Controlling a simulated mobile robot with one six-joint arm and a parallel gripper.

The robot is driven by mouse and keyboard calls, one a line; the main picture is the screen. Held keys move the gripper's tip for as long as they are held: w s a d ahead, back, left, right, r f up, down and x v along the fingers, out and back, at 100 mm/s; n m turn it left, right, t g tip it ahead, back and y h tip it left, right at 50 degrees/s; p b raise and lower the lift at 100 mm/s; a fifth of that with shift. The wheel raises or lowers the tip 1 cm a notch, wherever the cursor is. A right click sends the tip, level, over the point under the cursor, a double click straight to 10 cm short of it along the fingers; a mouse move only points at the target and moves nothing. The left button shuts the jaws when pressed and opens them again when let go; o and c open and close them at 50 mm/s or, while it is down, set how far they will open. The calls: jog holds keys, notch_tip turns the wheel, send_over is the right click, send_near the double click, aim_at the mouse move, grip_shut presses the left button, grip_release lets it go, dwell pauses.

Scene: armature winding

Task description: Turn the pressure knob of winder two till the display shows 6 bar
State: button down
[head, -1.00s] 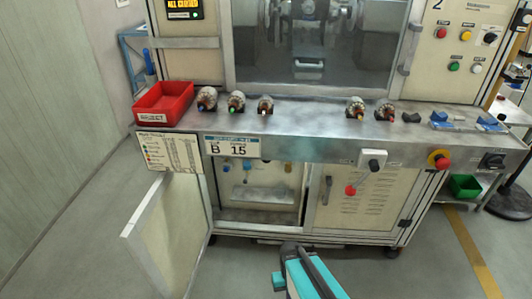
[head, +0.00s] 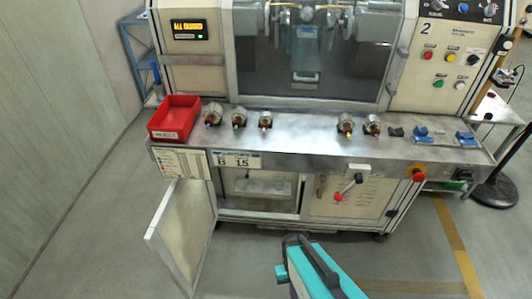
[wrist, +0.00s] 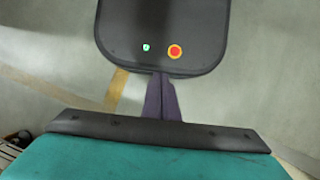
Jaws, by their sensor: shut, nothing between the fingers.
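Winder two (head: 427,83) stands ahead in the head view, with a "2" on its right panel. Labelled dark knobs (head: 437,6) sit at that panel's top edge; I cannot tell whether one is the pressure knob. An amber display (head: 187,27) is lit at the upper left, its text too small to read surely. No bar reading is legible. My gripper (wrist: 163,78) is shut and empty in the wrist view, its purple fingers pointing at a dark panel with a green and a red button. In the head view my teal arm shows at the bottom, away from the winder.
A cabinet door (head: 182,236) hangs open at the lower left, jutting into the floor space. A red bin (head: 173,117) and several armatures (head: 239,118) stand on the metal bench (head: 300,137). A lever (head: 349,184) and red emergency button (head: 418,173) protrude in front.

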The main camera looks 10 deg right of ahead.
jog(key=s+r+p, duration=0.2)
jog(key=r+p, duration=0.1)
jog(key=shift+s+r, duration=0.3)
jog(key=c, duration=1.8)
grip_release()
jog(key=shift+o, duration=0.2)
jog(key=shift+a, duration=0.1)
